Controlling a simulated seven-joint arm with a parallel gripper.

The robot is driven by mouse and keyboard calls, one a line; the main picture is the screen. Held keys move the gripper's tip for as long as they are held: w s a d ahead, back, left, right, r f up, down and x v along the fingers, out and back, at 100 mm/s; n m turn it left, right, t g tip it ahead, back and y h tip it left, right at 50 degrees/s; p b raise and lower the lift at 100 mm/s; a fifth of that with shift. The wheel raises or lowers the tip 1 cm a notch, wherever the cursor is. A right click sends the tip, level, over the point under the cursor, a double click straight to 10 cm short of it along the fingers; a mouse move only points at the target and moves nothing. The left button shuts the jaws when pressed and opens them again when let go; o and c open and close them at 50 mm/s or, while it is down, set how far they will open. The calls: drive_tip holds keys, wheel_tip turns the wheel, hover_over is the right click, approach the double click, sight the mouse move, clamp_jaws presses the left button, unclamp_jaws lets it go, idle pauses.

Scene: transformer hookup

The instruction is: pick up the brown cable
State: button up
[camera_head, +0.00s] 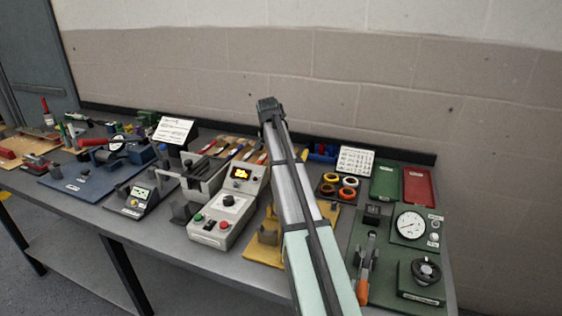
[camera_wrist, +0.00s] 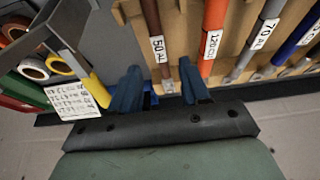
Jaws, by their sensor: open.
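The brown cable (camera_wrist: 153,18) carries a white label reading 50 AL and lies in a light wooden rack (camera_wrist: 128,22), with a metal lug at its near end. In the wrist view my gripper (camera_wrist: 157,84) is open, its two dark blue fingers apart on either side of the cable's lug end. Nothing is visibly held, and I cannot tell how high the fingers are above the cable. In the head view my arm crosses the bench and covers part of the rack; the fingers and the brown cable cannot be made out there.
An orange-red cable (camera_wrist: 214,14) labelled 120 CU lies close to the right finger, with grey (camera_wrist: 262,22) and blue (camera_wrist: 293,40) cables beyond. A white text card (camera_wrist: 72,100) and tape rolls (camera_wrist: 34,68) are to the left. A grey control box (camera_head: 229,205) stands left of my arm.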

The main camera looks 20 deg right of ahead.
drive_tip(key=x, duration=0.4)
drive_tip(key=shift+f, duration=0.15)
drive_tip(key=shift+c, duration=0.2)
clamp_jaws()
